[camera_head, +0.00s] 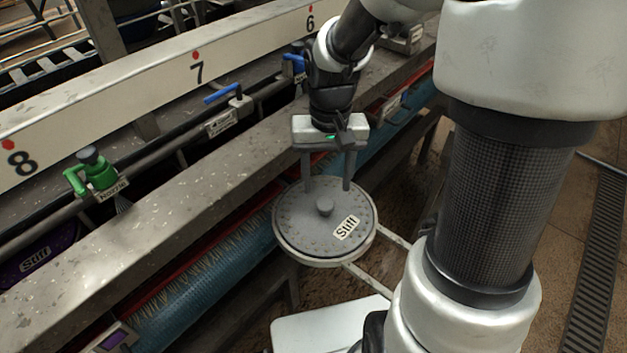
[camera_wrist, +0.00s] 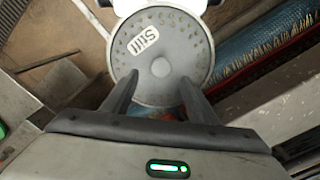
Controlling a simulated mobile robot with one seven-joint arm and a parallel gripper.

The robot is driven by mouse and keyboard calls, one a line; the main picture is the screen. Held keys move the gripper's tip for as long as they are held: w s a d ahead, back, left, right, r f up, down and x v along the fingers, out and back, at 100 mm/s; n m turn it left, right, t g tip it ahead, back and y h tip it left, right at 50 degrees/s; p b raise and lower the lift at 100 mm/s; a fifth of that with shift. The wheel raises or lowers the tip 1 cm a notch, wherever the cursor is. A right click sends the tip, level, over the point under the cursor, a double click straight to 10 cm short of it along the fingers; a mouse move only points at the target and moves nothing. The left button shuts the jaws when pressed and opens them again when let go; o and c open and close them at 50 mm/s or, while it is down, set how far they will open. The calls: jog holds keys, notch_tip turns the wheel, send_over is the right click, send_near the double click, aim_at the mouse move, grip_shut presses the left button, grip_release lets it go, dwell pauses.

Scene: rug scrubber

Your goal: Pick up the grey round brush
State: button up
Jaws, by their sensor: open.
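The grey round brush (camera_head: 300,226) is a flat grey disc with a small central knob and a white label reading "Stiff". It rests on a round holder in the middle of the head view. It also shows at the top of the wrist view (camera_wrist: 185,50). My gripper (camera_head: 328,186) is open, its two fingers pointing down over the far part of the disc, behind the knob. In the wrist view, my gripper's fingers (camera_wrist: 157,85) stand apart with nothing between them. I cannot tell whether the fingertips touch the disc.
A green nozzle (camera_head: 97,172) and blue-handled valves (camera_head: 222,94) sit on a pipe behind. A numbered rail (camera_head: 140,88) is farther back. Tiled floor lies at right.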

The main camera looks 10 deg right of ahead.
aim_at(325, 202)
notch_tip(325, 202, down, 6)
jog(key=shift+a+r, duration=0.1)
dwell(0.4)
grip_shut()
jog(key=shift+r, duration=0.1)
